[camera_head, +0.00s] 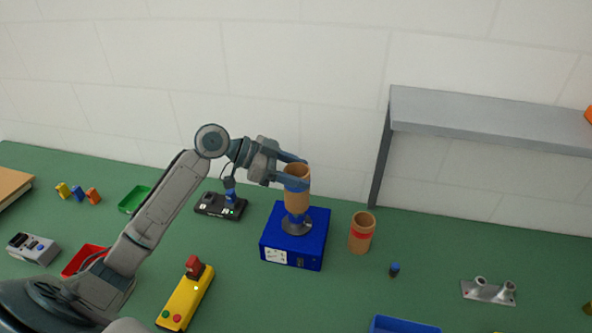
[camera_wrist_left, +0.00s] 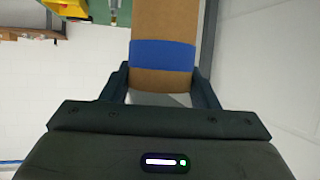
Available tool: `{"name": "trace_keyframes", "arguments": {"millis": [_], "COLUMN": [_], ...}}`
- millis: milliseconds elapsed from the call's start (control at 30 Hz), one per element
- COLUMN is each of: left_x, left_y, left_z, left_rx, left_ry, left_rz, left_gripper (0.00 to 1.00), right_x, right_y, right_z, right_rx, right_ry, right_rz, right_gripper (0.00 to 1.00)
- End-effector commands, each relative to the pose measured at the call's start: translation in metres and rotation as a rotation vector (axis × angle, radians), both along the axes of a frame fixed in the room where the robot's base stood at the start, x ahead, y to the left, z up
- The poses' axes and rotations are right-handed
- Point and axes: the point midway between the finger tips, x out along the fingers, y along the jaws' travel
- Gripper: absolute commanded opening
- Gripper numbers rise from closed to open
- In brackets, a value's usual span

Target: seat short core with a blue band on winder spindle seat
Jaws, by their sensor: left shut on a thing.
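The short brown core with a blue band (camera_head: 297,198) stands upright over the winder spindle seat (camera_head: 297,222), a grey disc on top of a blue box (camera_head: 280,248). My left gripper (camera_head: 297,171) comes in from the left and is shut on the core near its upper part. In the left wrist view the core (camera_wrist_left: 163,80) fills the space between the fingers, with its blue band (camera_wrist_left: 163,55) in sight. Whether the core's lower end touches the seat, I cannot tell. My right gripper is not in view.
A brown core with a red band (camera_head: 361,232) stands just right of the blue box. A yellow box with buttons (camera_head: 186,300), a black device (camera_head: 220,206) and green (camera_head: 133,199) and red (camera_head: 82,262) trays lie left. A grey shelf (camera_head: 480,105) stands at the back right.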

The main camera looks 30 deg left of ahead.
Motion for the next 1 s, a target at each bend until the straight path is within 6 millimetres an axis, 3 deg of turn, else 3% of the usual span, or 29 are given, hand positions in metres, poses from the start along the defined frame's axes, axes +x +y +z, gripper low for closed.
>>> {"name": "trace_keyframes", "arguments": {"millis": [1000], "left_x": [0.0], "left_y": [0.0], "left_z": [-0.027], "left_rx": [0.0], "left_ry": [0.0], "left_rz": [0.0], "left_gripper": [0.21], "right_x": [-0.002], "right_y": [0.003], "right_z": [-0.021], "right_rx": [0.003], "right_ry": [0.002], "right_rz": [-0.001], "right_gripper": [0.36]}}
